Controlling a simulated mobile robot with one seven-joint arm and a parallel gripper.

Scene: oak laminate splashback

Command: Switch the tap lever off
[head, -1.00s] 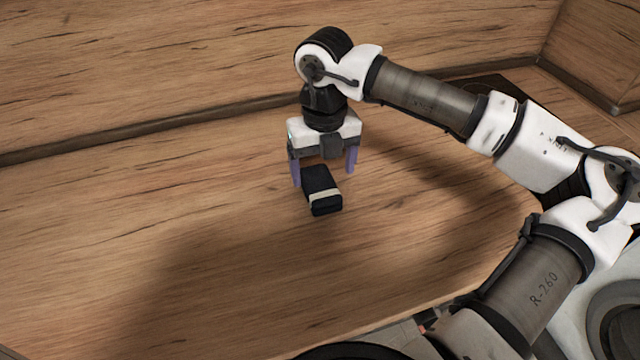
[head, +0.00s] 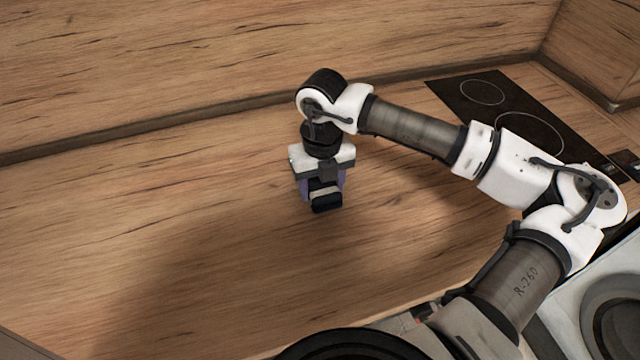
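No tap or tap lever shows in the head view. A small black block (head: 326,203) with a pale band lies on the wooden worktop near the middle. My gripper (head: 324,189) points down over it, low by the worktop. Its two purple fingers stand at the left and right sides of the block and look closed against it. The gripper's body hides the back part of the block. The block appears to rest on the worktop.
The worktop (head: 180,220) is bare to the left and in front. A wooden splashback (head: 200,60) runs behind it. A black hob (head: 480,95) is at the back right, partly behind my arm. A white appliance (head: 575,320) stands at the lower right.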

